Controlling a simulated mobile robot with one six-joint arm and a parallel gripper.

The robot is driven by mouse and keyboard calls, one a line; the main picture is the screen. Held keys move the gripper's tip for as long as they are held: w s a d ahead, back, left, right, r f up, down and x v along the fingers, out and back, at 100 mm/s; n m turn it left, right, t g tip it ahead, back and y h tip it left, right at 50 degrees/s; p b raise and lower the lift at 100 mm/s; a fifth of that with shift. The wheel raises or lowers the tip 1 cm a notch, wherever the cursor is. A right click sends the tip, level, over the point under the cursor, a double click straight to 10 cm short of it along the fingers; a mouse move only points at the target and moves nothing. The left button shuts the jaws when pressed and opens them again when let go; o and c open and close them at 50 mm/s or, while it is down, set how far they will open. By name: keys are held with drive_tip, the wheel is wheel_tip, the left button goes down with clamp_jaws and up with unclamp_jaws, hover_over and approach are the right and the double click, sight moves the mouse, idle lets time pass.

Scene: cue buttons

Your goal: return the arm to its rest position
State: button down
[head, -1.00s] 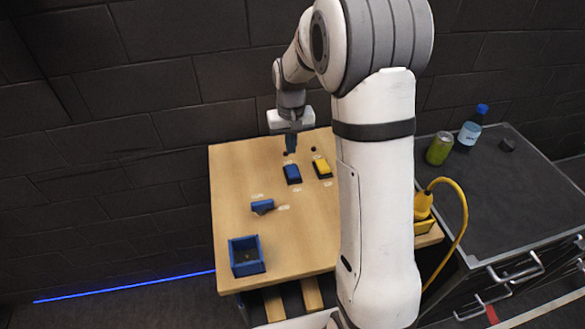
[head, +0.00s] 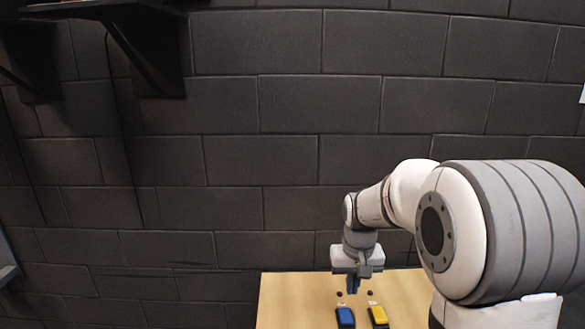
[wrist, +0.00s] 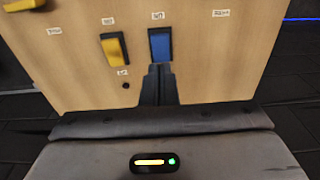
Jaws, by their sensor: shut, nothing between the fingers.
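My gripper (head: 352,287) points down above the far part of the wooden table, just behind the blue button. Its dark fingers (wrist: 158,76) are together and hold nothing. The arm is bent forward over the table from the right. In the wrist view the fingertips show just below the blue button (wrist: 160,44); I cannot tell how high they are above the wood.
The table (head: 278,295) carries a blue button (head: 345,317) and a yellow button (head: 378,316) side by side. The yellow button also shows in the wrist view (wrist: 113,48), with small labels around. A dark block wall (head: 230,150) stands behind. A dark shelf bracket (head: 145,55) hangs at upper left.

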drive_tip(key=s+r+t+b, duration=0.1)
drive_tip(key=s, duration=1)
drive_tip(key=s+r+t+b, duration=0.1)
drive_tip(key=s+r, duration=0.1)
drive_tip(key=s, duration=0.9)
drive_tip(key=shift+r+t+b, duration=0.25)
drive_tip(key=shift+t+b, duration=0.05)
drive_tip(key=shift+t, duration=0.1)
